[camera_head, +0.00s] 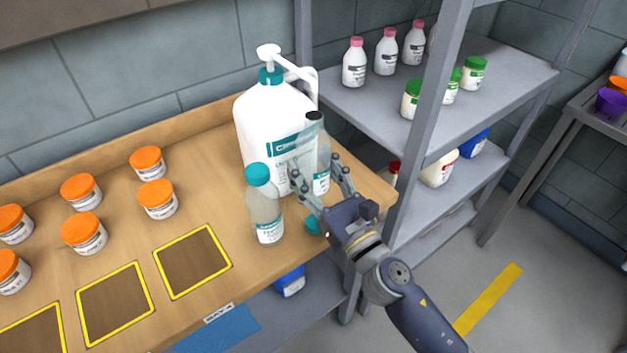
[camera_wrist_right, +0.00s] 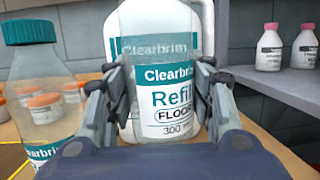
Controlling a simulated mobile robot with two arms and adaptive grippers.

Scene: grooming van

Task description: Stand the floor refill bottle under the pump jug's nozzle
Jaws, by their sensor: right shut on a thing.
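The floor refill bottle (camera_head: 323,180) is clear, with a teal and white label reading Refill FLOOR in the right wrist view (camera_wrist_right: 172,100). It is upright, its dark open-looking top just below the white arm reaching right from the pump. My right gripper (camera_head: 320,190) is shut around its lower part. The white pump jug (camera_head: 262,125) stands right behind it, with its pump head and nozzle (camera_head: 270,51) on top. I cannot tell whether the bottle's mouth lines up with the nozzle, or whether its base touches the bench. My left gripper is not in view.
A teal-capped clear bottle (camera_head: 264,210) stands close left of my gripper. A small teal cap (camera_head: 313,225) lies at the bench's front edge. Orange-lidded jars (camera_head: 157,199) and yellow-framed squares (camera_head: 192,262) are further left. A grey shelf post (camera_head: 424,120) rises close on the right.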

